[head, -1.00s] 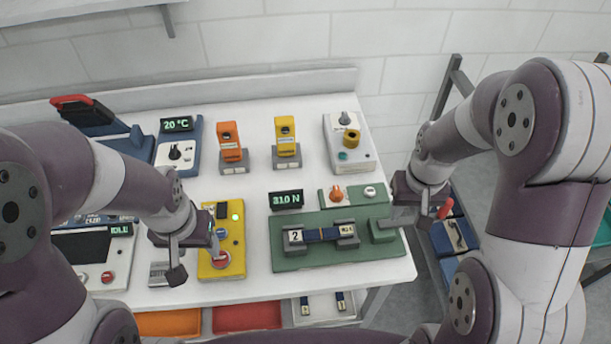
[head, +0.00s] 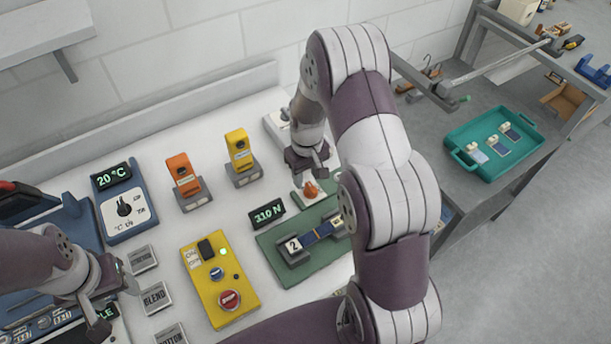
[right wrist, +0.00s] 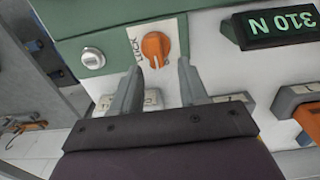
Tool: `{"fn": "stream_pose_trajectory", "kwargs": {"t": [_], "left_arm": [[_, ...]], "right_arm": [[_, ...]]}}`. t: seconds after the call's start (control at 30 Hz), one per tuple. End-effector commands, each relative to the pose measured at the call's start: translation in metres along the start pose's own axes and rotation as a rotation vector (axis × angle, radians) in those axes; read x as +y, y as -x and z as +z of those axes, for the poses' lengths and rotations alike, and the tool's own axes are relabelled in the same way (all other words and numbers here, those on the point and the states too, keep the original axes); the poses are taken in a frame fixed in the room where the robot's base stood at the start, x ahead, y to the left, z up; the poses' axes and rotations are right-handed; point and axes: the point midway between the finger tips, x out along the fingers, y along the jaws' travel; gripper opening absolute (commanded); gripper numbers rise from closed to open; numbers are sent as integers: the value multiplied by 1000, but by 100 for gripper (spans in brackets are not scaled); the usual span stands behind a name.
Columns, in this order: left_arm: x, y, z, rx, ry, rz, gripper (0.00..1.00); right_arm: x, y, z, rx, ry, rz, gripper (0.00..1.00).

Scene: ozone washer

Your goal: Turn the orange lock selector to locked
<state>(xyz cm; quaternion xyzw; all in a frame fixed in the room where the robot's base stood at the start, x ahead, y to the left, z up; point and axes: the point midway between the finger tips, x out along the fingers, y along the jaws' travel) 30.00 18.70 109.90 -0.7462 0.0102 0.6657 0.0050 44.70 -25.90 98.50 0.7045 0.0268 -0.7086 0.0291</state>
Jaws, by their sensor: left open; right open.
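The orange lock selector (head: 311,190) is a small round knob on a white plate on the green tester. In the right wrist view the selector (right wrist: 155,48) faces me, with the word LOCK printed to its left; I cannot tell which setting it points at. My right gripper (head: 312,172) is just above it in the head view. In the right wrist view its two fingers (right wrist: 158,66) are apart and empty, one on each side of the line to the knob and short of it. My left gripper (head: 115,298) is open and empty at the lower left.
A silver round knob (right wrist: 93,58) sits beside the selector on the green panel. The 310 N display (head: 267,213) and a numbered sample (head: 318,235) are close by. A yellow box (head: 219,280) with buttons stands to the left. A teal tray (head: 492,143) lies on the grey table to the right.

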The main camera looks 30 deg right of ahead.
Motion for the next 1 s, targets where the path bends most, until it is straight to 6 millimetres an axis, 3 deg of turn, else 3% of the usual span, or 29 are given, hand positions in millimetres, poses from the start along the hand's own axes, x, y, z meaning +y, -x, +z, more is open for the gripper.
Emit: {"fn": "stream_pose_trajectory", "kwargs": {"t": [0.2,0.43,0.47,0.6,1.0], "left_arm": [[0,5,0,0,0,0,57],[0,4,0,0,0,0,57],[0,4,0,0,0,0,57],[0,4,0,0,0,0,57],[0,4,0,0,0,0,57]], "right_arm": [[0,-22,0,0,-1,0,44],[0,-24,0,2,-1,0,44],[0,-24,0,2,-1,0,40],[0,-23,0,2,-1,0,0],[1,-23,0,0,-40,0,0]]}}
